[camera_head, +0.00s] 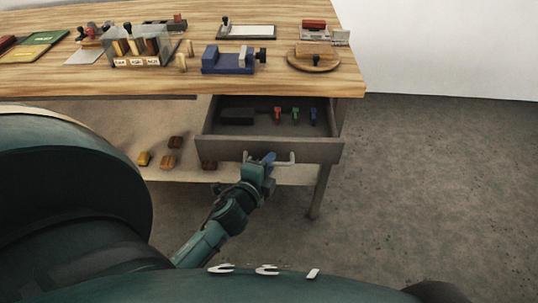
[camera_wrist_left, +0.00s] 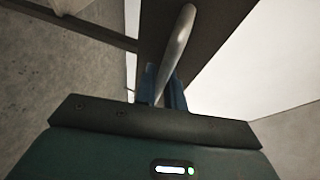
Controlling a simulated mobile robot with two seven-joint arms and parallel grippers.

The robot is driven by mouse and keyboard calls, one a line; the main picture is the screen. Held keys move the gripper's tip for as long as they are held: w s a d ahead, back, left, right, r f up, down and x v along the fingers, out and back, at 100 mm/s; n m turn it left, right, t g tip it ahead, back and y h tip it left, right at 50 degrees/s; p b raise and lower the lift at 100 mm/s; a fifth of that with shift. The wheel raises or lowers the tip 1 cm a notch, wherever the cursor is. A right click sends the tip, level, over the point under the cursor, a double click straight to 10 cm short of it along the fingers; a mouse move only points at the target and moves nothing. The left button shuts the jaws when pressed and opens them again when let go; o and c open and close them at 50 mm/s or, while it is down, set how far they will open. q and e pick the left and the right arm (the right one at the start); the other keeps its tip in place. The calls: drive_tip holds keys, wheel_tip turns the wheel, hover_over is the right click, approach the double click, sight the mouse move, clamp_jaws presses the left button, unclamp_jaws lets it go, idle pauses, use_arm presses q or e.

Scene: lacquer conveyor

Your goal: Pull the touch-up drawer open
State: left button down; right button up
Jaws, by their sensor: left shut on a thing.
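The touch-up drawer (camera_head: 225,148) is a dark drawer under the right part of the wooden workbench. It stands pulled out, and its inside shows a dark tool and several small items with red, green and blue tops. A pale bar handle (camera_head: 286,162) runs across its front; it also shows in the left wrist view (camera_wrist_left: 178,42). My left gripper (camera_head: 268,160) is at the drawer front, shut on the handle. In the left wrist view its blue fingers (camera_wrist_left: 163,92) sit around the bar. My right gripper is not seen.
The workbench top (camera_head: 180,83) holds a blue vise (camera_head: 226,62), a clear organizer box (camera_head: 137,48) and a round wooden board (camera_head: 314,64). Several small blocks lie on the lower shelf (camera_head: 185,180), left of the drawer. The floor (camera_head: 430,190) to the right is clear.

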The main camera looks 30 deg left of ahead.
use_arm(q)
drive_tip(key=shift+s+d, duration=0.3)
drive_tip(key=shift+s, duration=0.3)
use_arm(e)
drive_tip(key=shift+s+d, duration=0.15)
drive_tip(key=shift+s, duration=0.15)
use_arm(q)
drive_tip(key=c, duration=1.8)
unclamp_jaws()
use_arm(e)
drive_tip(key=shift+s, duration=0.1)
